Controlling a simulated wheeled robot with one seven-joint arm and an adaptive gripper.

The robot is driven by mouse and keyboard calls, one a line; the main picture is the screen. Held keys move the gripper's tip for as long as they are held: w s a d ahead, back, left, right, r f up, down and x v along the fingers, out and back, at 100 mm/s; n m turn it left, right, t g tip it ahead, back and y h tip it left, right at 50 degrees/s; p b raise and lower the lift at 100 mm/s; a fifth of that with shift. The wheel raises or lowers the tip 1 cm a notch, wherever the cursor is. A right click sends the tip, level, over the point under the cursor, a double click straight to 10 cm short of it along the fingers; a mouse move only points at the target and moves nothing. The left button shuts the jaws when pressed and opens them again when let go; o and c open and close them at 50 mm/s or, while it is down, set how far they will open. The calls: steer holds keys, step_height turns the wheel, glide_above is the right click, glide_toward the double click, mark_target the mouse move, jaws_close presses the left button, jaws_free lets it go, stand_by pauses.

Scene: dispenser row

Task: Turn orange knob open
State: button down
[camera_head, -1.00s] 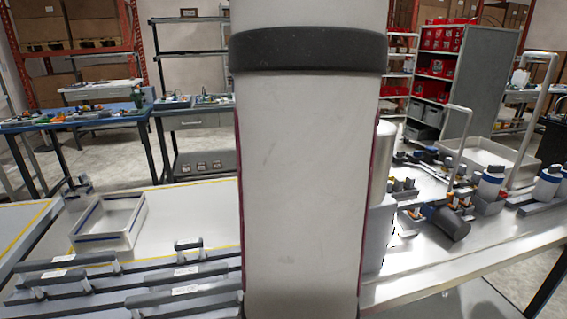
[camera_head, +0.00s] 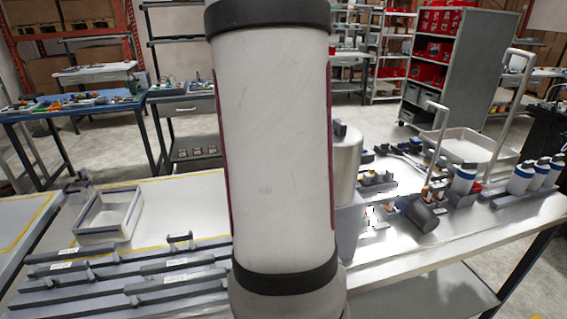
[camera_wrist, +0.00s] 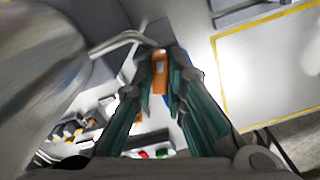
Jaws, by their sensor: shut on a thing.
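The orange knob (camera_wrist: 159,76) shows in the wrist view, between the tips of my gripper's two teal fingers. My gripper (camera_wrist: 160,62) is shut on it. The knob's long side runs roughly up and down in that view. A shiny metal tank (camera_wrist: 40,65) stands close to the left of the fingers, with a bent metal pipe at its upper right. In the head view my arm hides the gripper and the knob; part of the tank (camera_head: 347,165) shows just right of the arm.
A white open tray (camera_head: 108,215) and several grey bars lie at left.

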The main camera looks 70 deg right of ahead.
steer(key=shift+n+p, duration=1.4)
steer(key=shift+n, duration=0.7)
steer(key=c, duration=1.6)
jaws_free()
